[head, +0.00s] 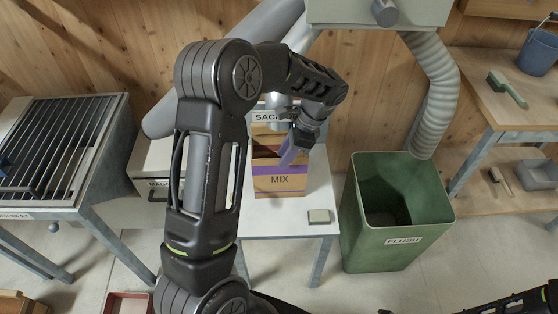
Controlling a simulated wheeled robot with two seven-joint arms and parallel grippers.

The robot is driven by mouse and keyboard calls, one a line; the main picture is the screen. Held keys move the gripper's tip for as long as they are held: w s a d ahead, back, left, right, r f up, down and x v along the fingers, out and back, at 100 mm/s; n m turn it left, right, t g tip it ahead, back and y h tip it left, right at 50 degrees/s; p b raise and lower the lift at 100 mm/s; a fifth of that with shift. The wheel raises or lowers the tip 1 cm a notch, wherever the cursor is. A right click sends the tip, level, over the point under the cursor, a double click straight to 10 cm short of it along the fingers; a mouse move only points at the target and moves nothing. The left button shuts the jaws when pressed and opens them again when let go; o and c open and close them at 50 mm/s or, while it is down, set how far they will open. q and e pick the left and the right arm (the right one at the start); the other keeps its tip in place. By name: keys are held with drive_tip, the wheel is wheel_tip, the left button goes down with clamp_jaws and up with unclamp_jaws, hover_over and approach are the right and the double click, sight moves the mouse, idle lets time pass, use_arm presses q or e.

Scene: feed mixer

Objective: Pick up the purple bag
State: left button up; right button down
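A brown bag (280,184) with a purple band and the label MIX stands upright on a small white table below the SACK sign. Its top looks open and dark inside. My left gripper (290,150) is over the bag's upper right part, and a lilac piece shows at its tip. I cannot tell whether that piece belongs to the bag or the gripper, nor whether the fingers touch the bag. My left arm hides what is left of the bag. My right gripper is out of view; only a dark part of my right arm shows at the bottom right.
The white table (270,218) carries a small greenish block (319,216) at its front right. A green FLUSH bin (375,235) stands right of it, under a grey hose (436,90). A slatted grate table (55,150) is at left. A workbench (510,105) with a brush and blue bucket is at right.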

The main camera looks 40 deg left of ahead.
use_arm(q)
drive_tip(key=x, duration=0.6)
drive_tip(key=shift+f+p, duration=0.2)
drive_tip(key=shift+p, duration=0.1)
drive_tip(key=shift+s+a+f, duration=0.1)
drive_tip(key=shift+f, duration=0.15)
idle(0.5)
drive_tip(key=shift+c, duration=0.2)
clamp_jaws()
idle(1.2)
